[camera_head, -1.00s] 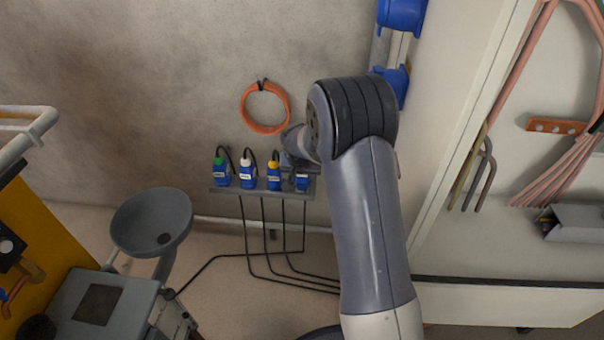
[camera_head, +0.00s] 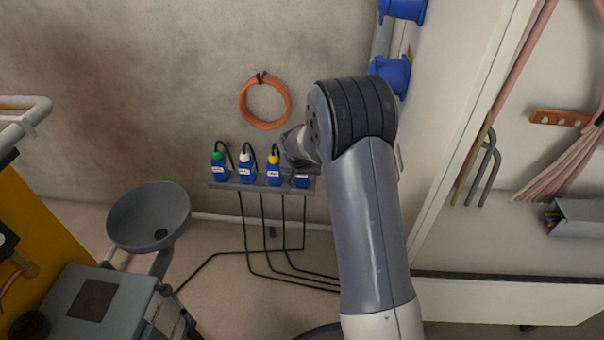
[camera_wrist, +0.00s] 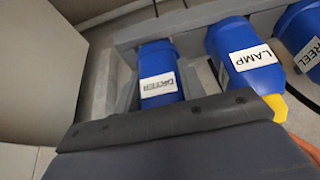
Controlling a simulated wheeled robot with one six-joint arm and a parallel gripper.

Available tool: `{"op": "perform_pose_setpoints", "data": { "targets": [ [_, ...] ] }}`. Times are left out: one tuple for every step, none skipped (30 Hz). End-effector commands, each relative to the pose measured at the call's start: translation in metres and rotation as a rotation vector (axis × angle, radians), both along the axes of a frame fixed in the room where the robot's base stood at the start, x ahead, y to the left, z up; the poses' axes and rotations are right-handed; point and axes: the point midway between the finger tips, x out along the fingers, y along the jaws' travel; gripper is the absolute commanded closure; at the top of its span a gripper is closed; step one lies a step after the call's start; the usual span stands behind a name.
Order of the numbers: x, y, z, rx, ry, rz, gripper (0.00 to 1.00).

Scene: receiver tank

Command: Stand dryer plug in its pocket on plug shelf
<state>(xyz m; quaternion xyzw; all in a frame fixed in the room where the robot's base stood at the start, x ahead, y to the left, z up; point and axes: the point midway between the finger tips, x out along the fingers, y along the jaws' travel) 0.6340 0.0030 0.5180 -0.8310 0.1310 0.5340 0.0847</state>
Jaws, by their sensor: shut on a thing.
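The dryer plug (camera_wrist: 157,68) is blue with a white label. In the wrist view it sits between the grey fingers of my gripper (camera_wrist: 160,88), which is shut on it. In the head view the dryer plug (camera_head: 302,182) is at the right end of the plug shelf (camera_head: 232,186), in line with the other plugs and partly hidden by my wrist. The grey shelf also shows in the wrist view (camera_wrist: 205,14). The dryer plug looks roughly upright at the shelf; its pocket and lower end are hidden, so I cannot tell how deep it sits.
The lamp plug (camera_wrist: 247,58) with a yellow collar stands close beside the dryer plug. The reel plug (camera_wrist: 300,32) is beyond it. A green-collared plug (camera_head: 219,170) is at the shelf's left end. Black cables (camera_head: 263,225) hang below. A white cabinet (camera_head: 455,110) stands at right.

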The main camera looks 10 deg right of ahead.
Motion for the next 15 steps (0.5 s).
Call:
{"op": "perform_pose_setpoints", "data": {
  "targets": [
    [0.0002,0.0001,-0.0015,0.000,-0.001,0.000,0.61],
    [0.0002,0.0000,-0.0005,0.000,-0.001,0.000,0.59],
    [0.0002,-0.0001,-0.0004,0.000,-0.001,0.000,0.55],
    [0.0002,-0.0001,-0.0004,0.000,-0.001,0.000,0.53],
    [0.0002,-0.0001,-0.0004,0.000,-0.001,0.000,0.51],
    [0.0001,0.0000,-0.0004,0.000,0.000,0.000,0.47],
    [0.0001,0.0000,-0.0004,0.000,0.000,0.000,0.45],
    [0.0001,0.0000,-0.0004,0.000,0.000,0.000,0.42],
    [0.0001,0.0000,-0.0004,0.000,0.000,0.000,0.39],
    [0.0001,0.0000,-0.0004,0.000,0.000,0.000,0.37],
    [0.0000,0.0000,-0.0004,0.000,0.000,0.000,0.37],
    [0.0000,0.0000,-0.0005,0.000,0.000,0.000,0.37],
    [0.0000,0.0000,-0.0005,0.000,0.000,0.000,0.37],
    [0.0000,0.0000,-0.0005,0.000,0.000,0.000,0.37],
    [-0.0003,0.0000,-0.0009,0.000,0.001,0.000,0.37]
  ]
}}
